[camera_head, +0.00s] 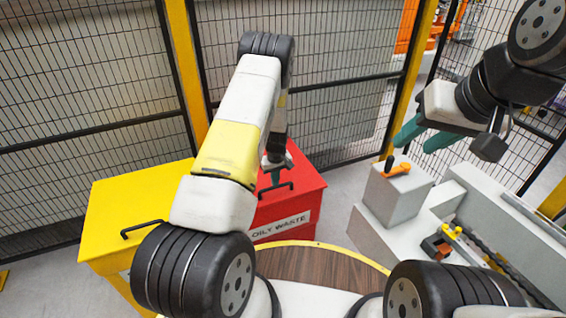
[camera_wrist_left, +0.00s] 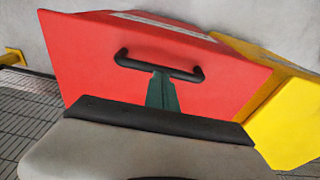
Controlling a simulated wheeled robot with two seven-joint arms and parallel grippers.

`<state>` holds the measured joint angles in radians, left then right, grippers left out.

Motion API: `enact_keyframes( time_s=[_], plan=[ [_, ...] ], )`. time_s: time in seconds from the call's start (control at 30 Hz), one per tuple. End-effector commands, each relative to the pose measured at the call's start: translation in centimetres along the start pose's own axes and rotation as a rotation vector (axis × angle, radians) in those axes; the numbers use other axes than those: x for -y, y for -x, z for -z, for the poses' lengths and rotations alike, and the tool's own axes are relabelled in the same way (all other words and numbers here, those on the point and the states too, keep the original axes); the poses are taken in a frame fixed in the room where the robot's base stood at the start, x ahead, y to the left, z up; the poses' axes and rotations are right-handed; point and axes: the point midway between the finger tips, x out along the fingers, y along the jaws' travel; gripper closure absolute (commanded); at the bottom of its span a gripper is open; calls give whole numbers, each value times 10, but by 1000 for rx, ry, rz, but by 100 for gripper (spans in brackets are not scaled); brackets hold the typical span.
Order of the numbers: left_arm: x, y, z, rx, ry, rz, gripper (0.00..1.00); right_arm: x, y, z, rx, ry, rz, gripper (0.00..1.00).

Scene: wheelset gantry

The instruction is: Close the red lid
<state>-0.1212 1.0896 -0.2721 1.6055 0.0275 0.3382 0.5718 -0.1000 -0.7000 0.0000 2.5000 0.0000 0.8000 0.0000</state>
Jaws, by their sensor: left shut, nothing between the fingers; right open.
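The red lid (camera_head: 304,178) tops the red bin marked "OILY WASTE" (camera_head: 281,226); it looks flat on the bin, with no gap that I can see. My arm hides part of it. Its black handle (camera_head: 276,190) also shows in the left wrist view (camera_wrist_left: 158,67), across the red lid (camera_wrist_left: 100,60). My left gripper (camera_head: 276,179) is shut and empty over the lid, its green fingertips (camera_wrist_left: 161,78) at the middle of the handle; I cannot tell whether they touch it. My right gripper (camera_head: 412,142) is open and empty, above the grey block at the right.
A yellow bin (camera_head: 125,200) with a black handle stands left of the red one. A wire fence (camera_head: 90,80) runs behind. A grey block (camera_head: 399,190) with an orange-handled tool (camera_head: 397,171) stands at right, beside a grey machine bed. A round wooden surface (camera_head: 320,267) lies in front.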

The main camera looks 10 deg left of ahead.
Motion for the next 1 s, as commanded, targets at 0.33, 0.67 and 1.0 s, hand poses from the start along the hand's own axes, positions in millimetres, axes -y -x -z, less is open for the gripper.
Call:
enact_keyframes(
  time_s=[0.33, 0.67, 1.0],
  plan=[
    [6, 21, 13, -1, 3, -2, 100, 0, 0, 0, 0, 0, 0, 59],
    [7, 97, 16, -4, 0, -3, 100, 0, 0, 0, 0, 0, 0, 59],
    [8, 138, 14, -4, -1, -8, 100, 0, 0, 0, 0, 0, 0, 59]
  ],
)
